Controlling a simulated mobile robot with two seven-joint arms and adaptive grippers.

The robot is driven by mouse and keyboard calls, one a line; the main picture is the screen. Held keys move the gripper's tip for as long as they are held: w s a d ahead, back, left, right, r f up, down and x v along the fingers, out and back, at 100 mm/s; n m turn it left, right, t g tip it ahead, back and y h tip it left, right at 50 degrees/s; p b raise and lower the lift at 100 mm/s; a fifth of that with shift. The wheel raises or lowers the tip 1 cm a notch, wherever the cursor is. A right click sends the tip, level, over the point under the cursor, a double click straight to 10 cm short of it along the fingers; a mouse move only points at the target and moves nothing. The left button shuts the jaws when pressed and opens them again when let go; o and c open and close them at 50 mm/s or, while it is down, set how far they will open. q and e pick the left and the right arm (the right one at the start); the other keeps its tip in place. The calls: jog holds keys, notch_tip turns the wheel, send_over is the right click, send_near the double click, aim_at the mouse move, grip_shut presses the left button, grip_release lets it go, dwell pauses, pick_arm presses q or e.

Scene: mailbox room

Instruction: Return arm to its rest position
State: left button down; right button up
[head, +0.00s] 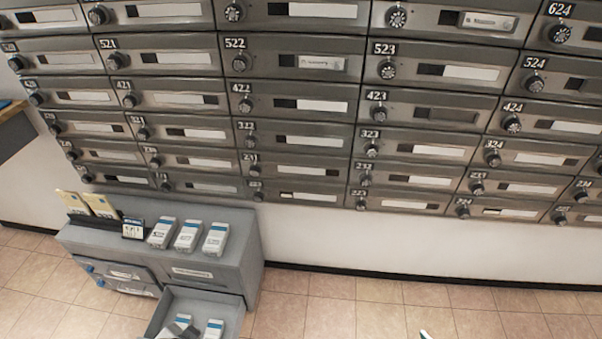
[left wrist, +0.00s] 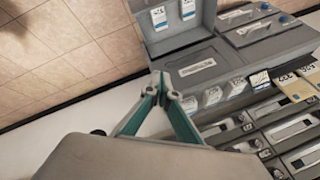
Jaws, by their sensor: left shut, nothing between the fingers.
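My left gripper (left wrist: 160,82) shows in the left wrist view. Its two teal-edged fingers meet at the tips, shut and empty. Behind the fingertips in that view is the grey cabinet (left wrist: 220,60); the gripper appears apart from it. In the head view only a small teal and white tip (head: 425,335) shows at the bottom edge, right of the cabinet. It looks like part of a gripper, but I cannot tell which. My right gripper is not otherwise in view.
A wall of numbered grey mailboxes (head: 290,136) fills the back. The low grey cabinet (head: 250,235) carries three white-and-blue boxes (head: 188,236) and cards. Its drawer (head: 235,306) is open with similar boxes inside. Tiled floor (head: 330,315) right of the cabinet is clear. A desk edge (head: 15,128) shows far left.

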pick_arm(q)
jog(key=s+a+r+y, duration=0.2)
jog(key=s+a+r, duration=0.15)
jog(key=r, duration=0.35)
jog(key=s+a+r+y, duration=0.1)
jog(key=s+a+r, duration=0.1)
jog(key=a+r, duration=0.35)
jog(key=w+d+f+n+t+h+p, duration=0.1)
jog(key=d+f+t+h+p, duration=0.1)
jog(key=d, duration=0.6)
jog(key=w+d+f+n+t+h+p, duration=0.1)
jog(key=d+f+h, duration=0.3)
jog(key=d, duration=0.5)
jog(key=shift+w+f+n+t+h+p, duration=0.35)
jog(key=shift+w+t+h+p, duration=0.2)
jog(key=shift+t, duration=0.35)
pick_arm(e)
jog(key=shift+s+a+r, duration=0.2)
jog(key=shift+r, duration=0.4)
jog(key=shift+s+a+r, duration=0.2)
jog(key=shift+r, duration=0.4)
